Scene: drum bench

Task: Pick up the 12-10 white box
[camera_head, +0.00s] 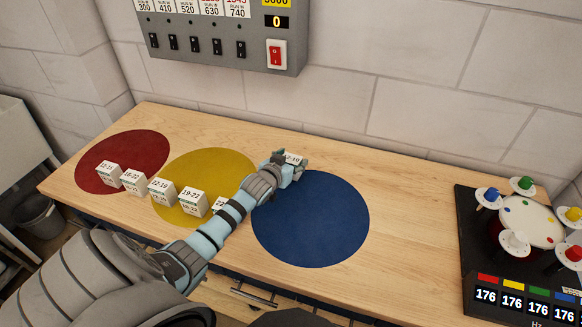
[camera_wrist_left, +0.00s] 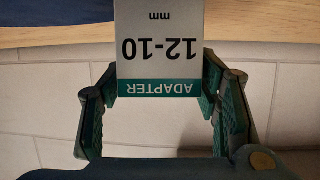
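The white 12-10 box (camera_head: 292,158) shows in the head view at the top edge of the blue disc, partly hidden by my left gripper (camera_head: 283,167). In the left wrist view the box (camera_wrist_left: 160,45) appears upside down, with "12-10 mm" and a green ADAPTER band. The left gripper's two fingertips (camera_wrist_left: 160,82) lie against its two sides, so the gripper looks shut on it. Whether the box touches the table cannot be told. My right gripper is not in view.
Several other white boxes stand in a row over the red disc (camera_head: 125,150) and yellow disc (camera_head: 215,162); my left arm partly hides one. The blue disc (camera_head: 318,225) is bare in front. A black device (camera_head: 490,255) stands at right. A switch panel (camera_head: 195,55) hangs behind.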

